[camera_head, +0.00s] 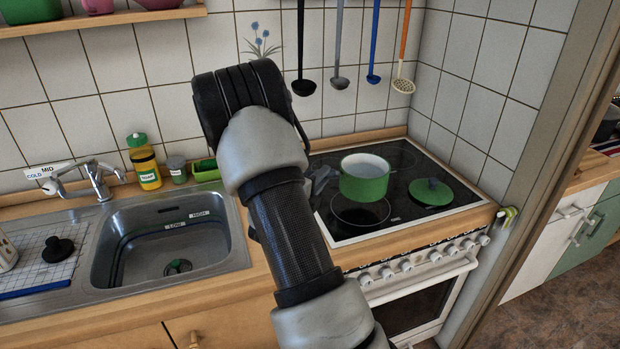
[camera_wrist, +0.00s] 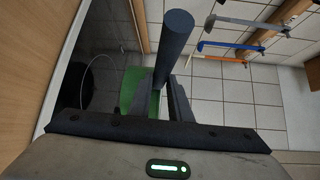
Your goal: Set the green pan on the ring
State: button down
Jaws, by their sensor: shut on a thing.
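The green pan (camera_head: 364,186), pale inside, is upright over the left part of the black hob (camera_head: 408,212). It appears slightly raised, with a dark shadow below it. My gripper (camera_head: 323,183) is at the pan's left side, partly behind my arm. In the wrist view, my gripper (camera_wrist: 168,88) is shut on the pan's dark round handle (camera_wrist: 175,35), and part of the green pan (camera_wrist: 132,92) shows beside it. A front ring (camera_head: 360,212) shows below the pan. The pan's underside and any contact with the hob are hidden.
A green lid (camera_head: 432,192) lies on the hob's right side. Ladles (camera_head: 340,82) and a skimmer hang on the tiled wall behind. The sink (camera_head: 170,240), a yellow bottle (camera_head: 145,165) and a grey jar (camera_head: 177,170) are left of my arm. A wall edge bounds the right.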

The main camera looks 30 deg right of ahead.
jog(key=shift+r, duration=0.3)
jog(key=shift+f+b, duration=1.65)
jog(key=shift+f, duration=1.3)
jog(key=shift+f+b, duration=0.3)
jog(key=shift+f, duration=0.3)
jog(key=c, duration=1.6)
grip_release()
jog(key=shift+o, duration=0.2)
jog(key=shift+a+f, duration=0.1)
jog(key=shift+f, duration=0.2)
jog(key=v, duration=1.7)
jog(key=shift+s+r+p, duration=0.15)
jog(key=shift+r+p, duration=0.15)
jog(key=shift+p, duration=0.05)
